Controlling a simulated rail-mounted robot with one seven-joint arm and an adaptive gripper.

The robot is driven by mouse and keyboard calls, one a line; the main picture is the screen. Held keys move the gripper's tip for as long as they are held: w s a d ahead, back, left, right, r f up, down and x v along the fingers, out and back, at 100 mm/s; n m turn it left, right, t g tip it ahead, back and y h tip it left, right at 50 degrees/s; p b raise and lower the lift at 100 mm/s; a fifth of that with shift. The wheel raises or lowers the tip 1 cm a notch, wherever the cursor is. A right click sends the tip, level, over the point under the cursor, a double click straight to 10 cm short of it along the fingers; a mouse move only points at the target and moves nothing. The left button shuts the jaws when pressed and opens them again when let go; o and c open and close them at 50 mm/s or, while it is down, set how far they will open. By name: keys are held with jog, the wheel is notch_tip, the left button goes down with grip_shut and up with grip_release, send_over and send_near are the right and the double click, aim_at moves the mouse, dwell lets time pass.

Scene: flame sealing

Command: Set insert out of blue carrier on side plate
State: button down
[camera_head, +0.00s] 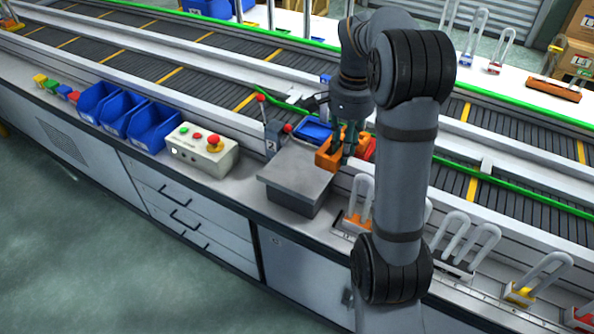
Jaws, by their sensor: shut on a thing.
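A blue carrier (314,131) sits on the near side of the conveyor, left of my gripper. My gripper (344,152) points down and is shut on an orange block (326,158), which looks like the insert. The orange block is just in front of the blue carrier and overlaps it in the picture; I cannot tell the gap between them. The side plate (293,176), a flat grey metal top on a dark box, is at the front left of the gripper and bare. The fingertips are small and partly hidden by the block.
A red piece (369,148) is right of the gripper, partly behind my arm. A red-knobbed lever (271,135) marked 2 stands left of the plate. A button box (201,150) and blue bins (127,118) are farther left. U-shaped tubes (472,245) stand along the right bench.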

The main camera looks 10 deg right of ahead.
jog(key=shift+w+n, duration=0.1)
jog(key=shift+n, duration=0.2)
jog(key=w+a+f+p, duration=0.1)
jog(key=w+a+f, duration=0.1)
jog(key=w, duration=0.1)
jog(key=w+a+f, duration=0.2)
jog(key=w, duration=0.1)
jog(key=w+a+f+p, duration=0.1)
jog(key=w+a+f, duration=0.1)
jog(key=w, duration=0.1)
jog(key=shift+a+f+p, duration=0.3)
jog(key=shift+a+f, duration=0.05)
jog(key=shift+f, duration=2.05)
jog(key=shift+f, duration=0.1)
jog(key=shift+f, duration=0.2)
jog(key=c, duration=1.5)
grip_release()
jog(key=shift+r, duration=0.1)
notch_tip(320, 180, up, 12)
jog(key=shift+r+p, duration=0.2)
jog(key=shift+p, duration=0.4)
